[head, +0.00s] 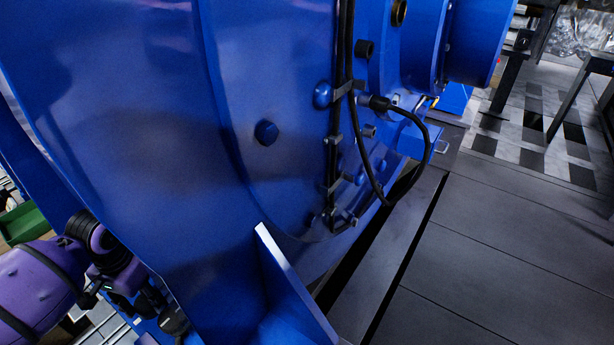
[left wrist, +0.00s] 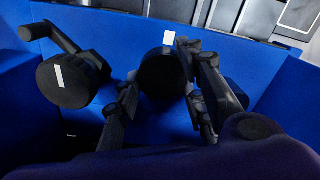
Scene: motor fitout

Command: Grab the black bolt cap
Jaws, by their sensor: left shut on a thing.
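The black bolt cap (left wrist: 160,78) is round and dark with a small white mark at its top edge. In the left wrist view it sits between the two fingers of my left gripper (left wrist: 163,92), which is shut on it. A second black round cap (left wrist: 66,82) with a white mark and a side handle stands to the left, apart from the fingers. In the head view my left gripper (head: 148,298) is at the lower left, beside the blue motor housing; a dark round part (head: 173,320) shows at its fingertips. My right gripper is not in view.
The large blue motor housing (head: 140,130) fills the left and middle of the head view, with a protruding blue plate (head: 290,290) near the gripper. Black cables (head: 383,160) hang on its side. Grey floor (head: 500,250) is clear at the right.

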